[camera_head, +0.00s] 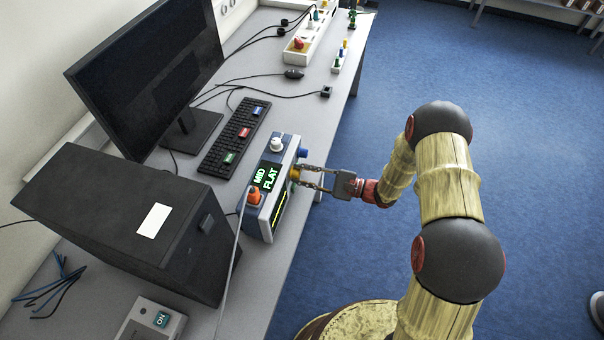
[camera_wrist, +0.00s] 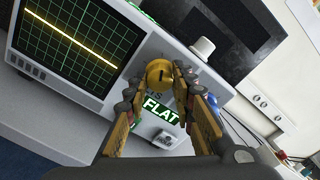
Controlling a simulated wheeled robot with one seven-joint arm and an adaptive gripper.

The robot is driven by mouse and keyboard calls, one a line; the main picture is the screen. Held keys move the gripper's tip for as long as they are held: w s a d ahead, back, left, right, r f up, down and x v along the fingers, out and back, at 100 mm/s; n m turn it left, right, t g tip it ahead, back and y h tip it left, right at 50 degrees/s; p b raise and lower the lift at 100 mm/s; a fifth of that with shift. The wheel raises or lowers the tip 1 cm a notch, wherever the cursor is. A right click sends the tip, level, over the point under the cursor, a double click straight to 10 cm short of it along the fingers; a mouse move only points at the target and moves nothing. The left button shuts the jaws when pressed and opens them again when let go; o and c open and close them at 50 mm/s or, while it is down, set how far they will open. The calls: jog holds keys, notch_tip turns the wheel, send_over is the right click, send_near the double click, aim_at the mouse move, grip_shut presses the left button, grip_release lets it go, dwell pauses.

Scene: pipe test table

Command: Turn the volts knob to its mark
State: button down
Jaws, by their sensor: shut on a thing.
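The yellow volts knob (camera_wrist: 159,72) sits on the face of a scope-like instrument (camera_head: 266,222), beside its screen. A dark pointer line shows on the knob's face in the wrist view. My gripper (camera_head: 301,177) reaches in from the right in the head view. Its two fingers are shut on the yellow knob, one on each side in the wrist view. The lettering by the knob is mostly hidden by the fingers, and I cannot make out a target mark. The screen (camera_wrist: 75,42) shows a flat yellow trace. Green displays read MID and FLAT.
A white knob (camera_head: 277,144), a blue knob (camera_head: 302,152) and an orange plug (camera_head: 254,196) are on the instrument. A black computer case (camera_head: 120,225) stands close to its left. A keyboard (camera_head: 236,137) and monitor (camera_head: 150,75) lie beyond. Open blue floor is at right.

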jog(key=m+p, duration=1)
jog(key=m, duration=1.3)
jog(key=shift+s+r, duration=0.1)
jog(key=shift+m, duration=0.4)
jog(key=c, duration=1.5)
grip_release()
